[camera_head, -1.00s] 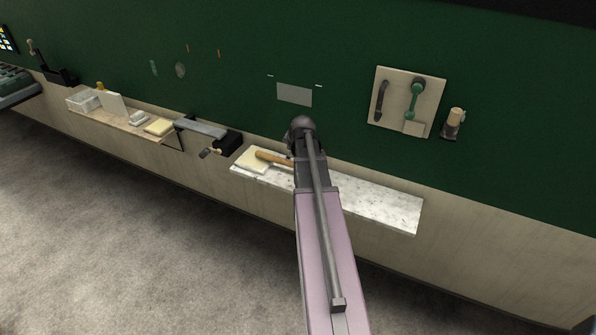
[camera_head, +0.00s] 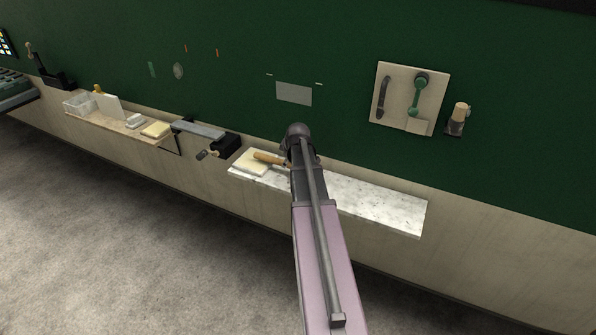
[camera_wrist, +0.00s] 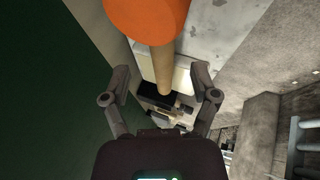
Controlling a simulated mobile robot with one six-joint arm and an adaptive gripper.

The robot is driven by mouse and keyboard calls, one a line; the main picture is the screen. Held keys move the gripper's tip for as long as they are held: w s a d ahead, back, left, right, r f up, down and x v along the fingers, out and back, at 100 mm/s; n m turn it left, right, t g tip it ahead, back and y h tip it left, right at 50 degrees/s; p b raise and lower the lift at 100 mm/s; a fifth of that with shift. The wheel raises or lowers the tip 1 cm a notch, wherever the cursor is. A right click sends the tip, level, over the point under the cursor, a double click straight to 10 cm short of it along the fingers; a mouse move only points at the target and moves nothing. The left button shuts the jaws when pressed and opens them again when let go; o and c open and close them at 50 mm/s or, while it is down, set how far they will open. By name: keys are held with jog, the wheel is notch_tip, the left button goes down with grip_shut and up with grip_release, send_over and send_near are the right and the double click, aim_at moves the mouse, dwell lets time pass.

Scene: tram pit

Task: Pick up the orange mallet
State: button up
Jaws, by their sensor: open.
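The orange mallet (camera_wrist: 150,12) shows at the top of the wrist view, its orange head cut off by the frame edge. Its wooden handle (camera_wrist: 163,70) runs down the picture between the two fingers of my gripper (camera_wrist: 161,82). The fingers are open, one on each side of the handle, with a gap on both sides. In the head view the handle (camera_head: 267,158) lies over a pale yellow block on the white speckled shelf. My arm hides the mallet head and the gripper's fingers there.
The pale yellow block (camera_head: 249,164) rests at the left end of the speckled shelf (camera_head: 385,208), whose right part is bare. A black bracket (camera_head: 226,146) stands left of it. Further left is a shelf with a tray (camera_head: 79,104). The green wall (camera_head: 345,90) rises close behind.

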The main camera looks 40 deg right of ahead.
aim_at(280, 164)
jog(key=shift+f, duration=0.1)
jog(key=shift+b+x, duration=2.25)
jog(key=shift+x, duration=0.3)
jog(key=shift+w+a, duration=0.1)
jog(key=shift+a, duration=0.05)
grip_shut()
